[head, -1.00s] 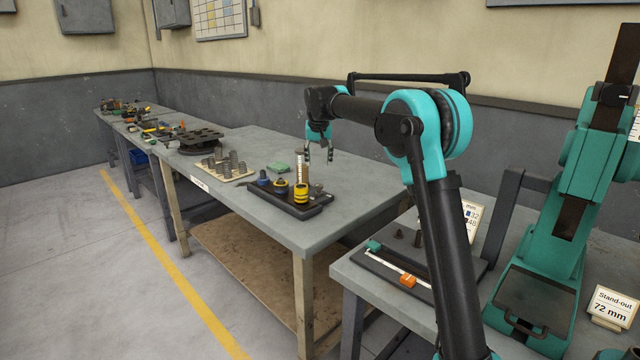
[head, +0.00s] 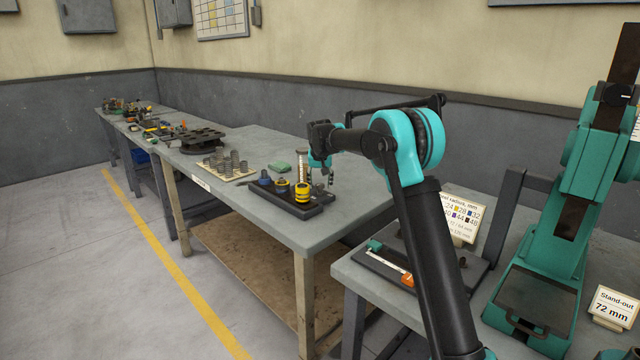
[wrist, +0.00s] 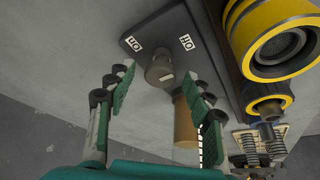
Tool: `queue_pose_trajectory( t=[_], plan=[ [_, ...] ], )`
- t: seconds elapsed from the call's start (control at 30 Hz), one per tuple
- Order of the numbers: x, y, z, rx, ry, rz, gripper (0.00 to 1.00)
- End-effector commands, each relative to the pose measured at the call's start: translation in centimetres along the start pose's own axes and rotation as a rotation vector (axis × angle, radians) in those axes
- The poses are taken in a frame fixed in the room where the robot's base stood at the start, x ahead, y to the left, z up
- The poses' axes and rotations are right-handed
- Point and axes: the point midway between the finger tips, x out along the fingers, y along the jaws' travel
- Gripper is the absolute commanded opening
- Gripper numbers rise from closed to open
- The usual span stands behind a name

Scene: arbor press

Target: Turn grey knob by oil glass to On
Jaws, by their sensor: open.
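The grey knob (wrist: 160,70) sits on a dark plate (wrist: 152,33) in the wrist view, with a pale mark on its face. Two small white labels (wrist: 186,42) lie beyond it, upside down in this view. A tan cylinder (wrist: 186,125), possibly the oil glass, stands partly behind the right finger. In the head view a tall ringed glass (head: 302,165) stands at the back of the dark tray (head: 277,203). My gripper (wrist: 160,90) is open and empty, its green-padded fingers either side of the knob's line; contact is not visible. In the head view my gripper (head: 320,180) hangs over the tray's right end.
Yellow and black ringed parts (head: 301,192) stand on the tray, close to the gripper. The bench's right part (head: 355,190) is clear. A teal press (head: 560,230) stands at right.

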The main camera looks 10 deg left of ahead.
Motion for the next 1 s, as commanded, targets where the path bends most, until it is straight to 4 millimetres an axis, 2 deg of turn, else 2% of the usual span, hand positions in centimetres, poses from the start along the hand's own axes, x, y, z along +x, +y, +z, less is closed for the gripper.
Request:
queue_pose_trajectory(
  t=[0.1,0.4,0.5,0.77,1.0],
  plan=[
    [-0.02,0.0,0.0,0.0,0.0,0.0,0.5],
    [-0.04,0.01,0.0,0.0,0.0,0.0,0.12],
    [-0.04,0.01,0.0,0.0,0.0,0.0,0.03],
    [-0.04,0.04,-0.01,-0.029,0.0,-0.013,0.03],
    [-0.02,0.24,-0.06,-0.147,0.0,-0.062,0.03]
  ],
)
